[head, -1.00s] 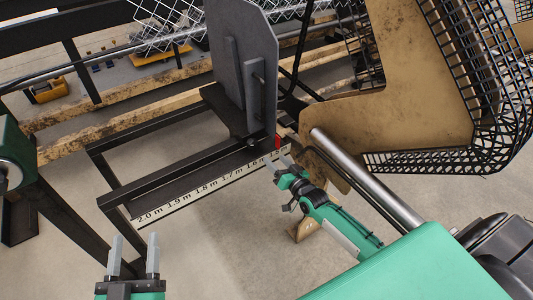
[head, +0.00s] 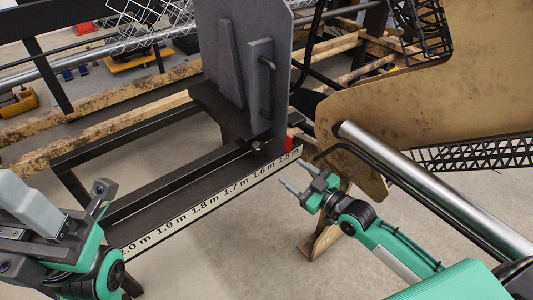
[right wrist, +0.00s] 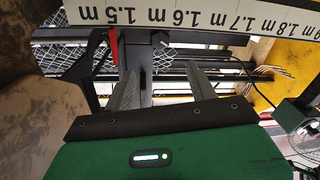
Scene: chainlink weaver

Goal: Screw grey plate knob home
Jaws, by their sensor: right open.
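The grey plate (head: 235,60) stands upright on the dark rail of the frame, with a bar handle on its right face. A small dark knob (head: 257,146) sits at the foot of the plate, just above the scale strip. My right gripper (head: 287,174) is open and empty, right of and below the knob, apart from it. In the right wrist view its two fingers (right wrist: 161,78) are spread, and a small round part that looks like the knob (right wrist: 160,40) lies beyond and between them. My left gripper (head: 28,205) is at the lower left, partly cut off; its opening is unclear.
A white scale strip (head: 210,203) runs along the rail's front edge, with a red pointer (head: 289,141) by the plate. A large brown panel (head: 400,110) and a metal tube (head: 430,185) stand close on the right. Open floor lies below the strip.

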